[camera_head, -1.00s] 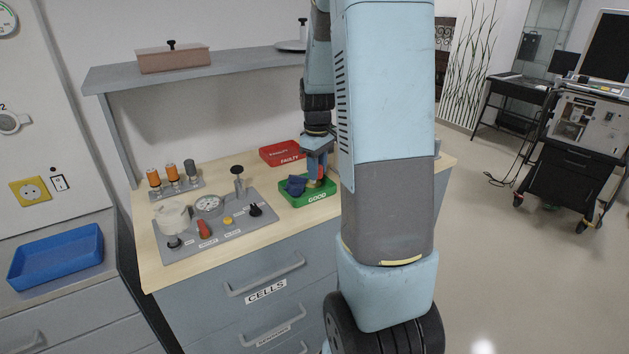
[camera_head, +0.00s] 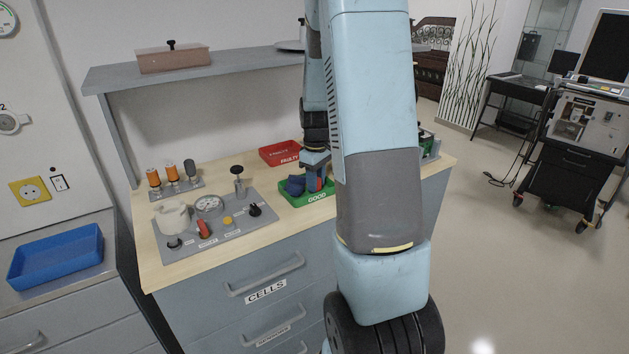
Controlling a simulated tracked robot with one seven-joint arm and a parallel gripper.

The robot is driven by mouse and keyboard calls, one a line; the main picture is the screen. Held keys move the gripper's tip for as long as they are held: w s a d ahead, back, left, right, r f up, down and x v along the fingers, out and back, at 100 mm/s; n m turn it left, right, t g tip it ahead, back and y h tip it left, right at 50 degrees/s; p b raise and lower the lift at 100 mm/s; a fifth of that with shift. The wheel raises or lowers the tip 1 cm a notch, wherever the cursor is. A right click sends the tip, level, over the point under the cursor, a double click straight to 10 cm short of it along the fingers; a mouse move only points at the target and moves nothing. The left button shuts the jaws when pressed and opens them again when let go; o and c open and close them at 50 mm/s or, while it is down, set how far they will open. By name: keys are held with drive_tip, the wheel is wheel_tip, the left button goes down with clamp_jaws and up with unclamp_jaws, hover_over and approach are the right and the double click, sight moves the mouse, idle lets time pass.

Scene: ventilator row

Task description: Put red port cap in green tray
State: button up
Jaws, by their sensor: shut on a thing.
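The green tray labelled GOOD (camera_head: 317,197) stands on the wooden worktop, partly hidden behind my arm. My gripper (camera_head: 316,184) points down over the tray, low and close to its floor. It is shut on the red port cap (camera_head: 320,184), of which only a small strip of red shows between the fingers. A dark blue object (camera_head: 296,185) lies in the left part of the tray, beside my gripper. Whether the red cap touches the tray floor cannot be told.
A red tray labelled FAULTY (camera_head: 280,153) stands behind the green one. A grey panel (camera_head: 215,228) with a gauge, knobs and a white pot is to the left. Orange-topped posts (camera_head: 171,172) stand behind it. A shelf (camera_head: 220,70) runs above.

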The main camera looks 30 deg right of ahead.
drive_tip(key=shift+f, duration=0.5)
drive_tip(key=o, duration=0.7)
wheel_tip(320, 180, up, 13)
drive_tip(key=s+a+r+m+t, duration=0.2)
drive_tip(key=s+a+r+t, duration=0.1)
drive_tip(key=s+a+r, duration=0.75)
drive_tip(key=shift+s+a+r+m+t, duration=0.35)
drive_tip(key=shift+s+a, duration=0.75)
drive_tip(key=shift+s, duration=1.1)
drive_tip(key=shift+s+a+r+m+t, duration=0.15)
drive_tip(key=shift+s+a+m+t, duration=0.7)
drive_tip(key=shift+s, duration=1.35)
drive_tip(key=shift+s+a+r+m+t, duration=0.1)
drive_tip(key=shift+s+a+r+m, duration=0.15)
drive_tip(key=shift+s+a, duration=1.55)
drive_tip(key=shift+s+d, duration=0.4)
drive_tip(key=shift+d, duration=0.05)
